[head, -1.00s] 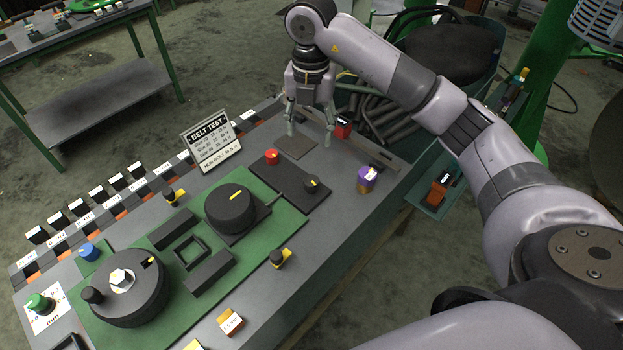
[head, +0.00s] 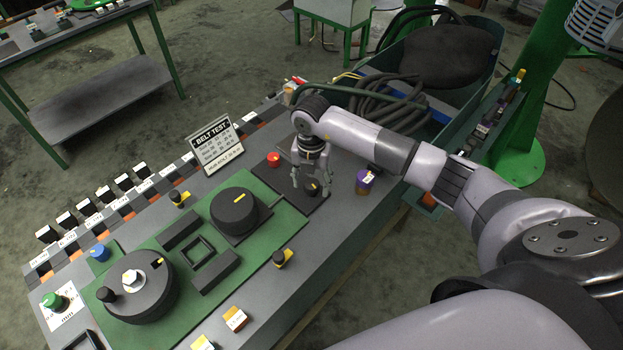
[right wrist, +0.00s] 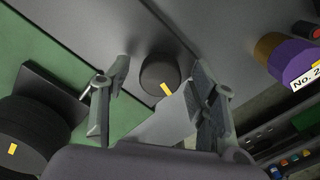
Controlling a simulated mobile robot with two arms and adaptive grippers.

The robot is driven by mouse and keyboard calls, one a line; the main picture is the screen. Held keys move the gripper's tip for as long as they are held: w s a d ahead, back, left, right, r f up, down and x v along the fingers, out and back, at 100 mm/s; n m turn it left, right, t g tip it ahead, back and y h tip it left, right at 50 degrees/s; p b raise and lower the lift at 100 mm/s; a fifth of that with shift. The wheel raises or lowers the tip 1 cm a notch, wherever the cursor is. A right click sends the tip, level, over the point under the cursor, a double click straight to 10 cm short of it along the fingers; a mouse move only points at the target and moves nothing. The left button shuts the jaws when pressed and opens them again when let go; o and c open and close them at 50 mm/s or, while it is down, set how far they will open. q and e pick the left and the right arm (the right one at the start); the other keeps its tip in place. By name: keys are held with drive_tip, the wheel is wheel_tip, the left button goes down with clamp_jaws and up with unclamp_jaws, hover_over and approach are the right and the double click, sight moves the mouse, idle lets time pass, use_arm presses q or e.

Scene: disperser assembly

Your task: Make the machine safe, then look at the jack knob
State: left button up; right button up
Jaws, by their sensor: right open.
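A small black knob with a yellow mark (right wrist: 158,73) sits on a dark plate (head: 287,178) beside a red button (head: 273,159). My right gripper (head: 311,190) is open, pointing down over this knob. In the right wrist view the knob shows between the spread fingers (right wrist: 160,88), and I see no contact. A larger black knob with a yellow pointer (head: 234,211) stands on the green panel (head: 255,237). A big black handwheel (head: 140,287) with a crank grip is at the lower left. No label shows which is the jack knob. My left gripper is not in view.
A purple-topped cylinder labelled No. 2 (head: 364,182) stands right of my right gripper. A BELT TEST sign (head: 216,146) stands behind the green panel. Blue (head: 99,252) and green (head: 55,300) knobs are at the left. A bin with hoses (head: 405,100) lies beyond the table.

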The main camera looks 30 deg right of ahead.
drive_tip(key=shift+f, duration=0.35)
drive_tip(key=shift+c, duration=0.5)
drive_tip(key=c, duration=1.1)
